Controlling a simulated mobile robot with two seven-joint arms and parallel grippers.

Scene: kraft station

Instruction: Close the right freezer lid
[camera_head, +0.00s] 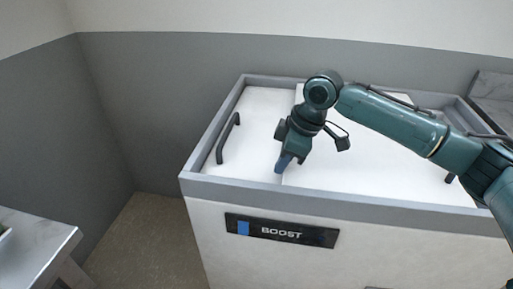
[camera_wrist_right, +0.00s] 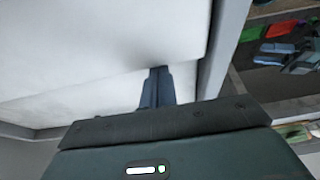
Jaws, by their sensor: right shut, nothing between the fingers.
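The white chest freezer (camera_head: 350,248) has a grey rim and a BOOST label. Its left lid (camera_head: 262,115) has a dark handle (camera_head: 228,138) near its left end. The right lid (camera_head: 345,172) lies to the right of a seam and looks flat in the frame; a dark handle (camera_head: 450,178) shows at its right, partly hidden by my arm. My right gripper (camera_head: 284,163) is shut and empty, pointing down at the seam near the front rim. In the right wrist view its fingers (camera_wrist_right: 157,82) are together against the white lid surface; contact is unclear. My left gripper is out of view.
A light table (camera_head: 38,238) stands at the lower left, with bare floor (camera_head: 150,235) between it and the freezer. Grey and white walls stand behind. In the right wrist view, coloured items (camera_wrist_right: 280,42) lie on a dark surface beyond the grey rim.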

